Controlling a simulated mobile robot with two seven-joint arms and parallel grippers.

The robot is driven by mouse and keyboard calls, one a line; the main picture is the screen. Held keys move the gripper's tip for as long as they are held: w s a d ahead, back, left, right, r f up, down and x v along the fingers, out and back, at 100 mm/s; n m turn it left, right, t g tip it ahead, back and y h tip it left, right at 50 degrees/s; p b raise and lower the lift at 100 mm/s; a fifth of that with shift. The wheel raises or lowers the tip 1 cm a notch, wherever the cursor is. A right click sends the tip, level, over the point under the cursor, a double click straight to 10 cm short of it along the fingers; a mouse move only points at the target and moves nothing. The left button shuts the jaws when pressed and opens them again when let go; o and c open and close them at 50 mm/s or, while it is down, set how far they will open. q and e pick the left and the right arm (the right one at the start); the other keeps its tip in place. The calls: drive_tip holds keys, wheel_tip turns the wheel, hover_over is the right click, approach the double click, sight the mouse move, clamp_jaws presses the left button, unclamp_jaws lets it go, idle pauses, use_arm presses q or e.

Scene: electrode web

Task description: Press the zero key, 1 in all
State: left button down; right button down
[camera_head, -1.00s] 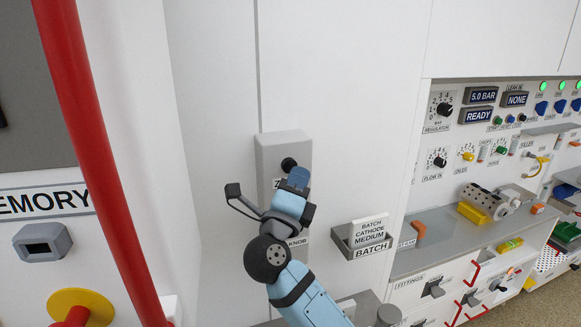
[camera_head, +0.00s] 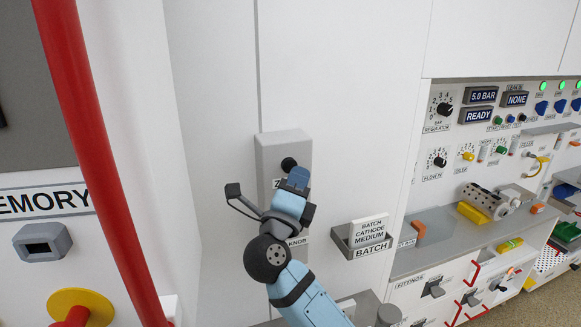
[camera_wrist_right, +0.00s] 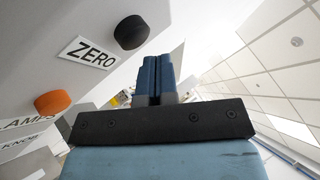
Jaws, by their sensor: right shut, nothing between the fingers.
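The zero key is a round black button (camera_head: 289,163) on a grey upright box (camera_head: 270,147) fixed to the white wall. In the right wrist view the black button (camera_wrist_right: 132,32) stands out beside the white ZERO label (camera_wrist_right: 90,52). My right gripper (camera_head: 299,178) is shut and empty, its blue fingers just below and right of the button in the head view. In the right wrist view the fingertips (camera_wrist_right: 159,76) lie right of and below the button, and a gap shows between them. The gripper hides part of the box and its label. My left gripper is out of view.
An orange button (camera_wrist_right: 52,102) sits lower on the same box in the right wrist view. A batch card holder (camera_head: 365,238) juts from the wall at right. A red post (camera_head: 95,150) rises at left. The wall above the box is clear.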

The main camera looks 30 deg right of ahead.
idle(0.7)
drive_tip(key=shift+w+d, duration=0.1)
drive_tip(key=shift+w, duration=0.35)
drive_tip(key=shift+w+d+p, duration=0.1)
drive_tip(key=shift+w+p, duration=0.3)
drive_tip(key=shift+w, duration=0.05)
idle(0.5)
drive_tip(key=shift+s, duration=0.1)
drive_tip(key=shift+s+a+p, duration=0.25)
drive_tip(key=shift+s+p, duration=0.05)
drive_tip(key=shift+s, duration=0.5)
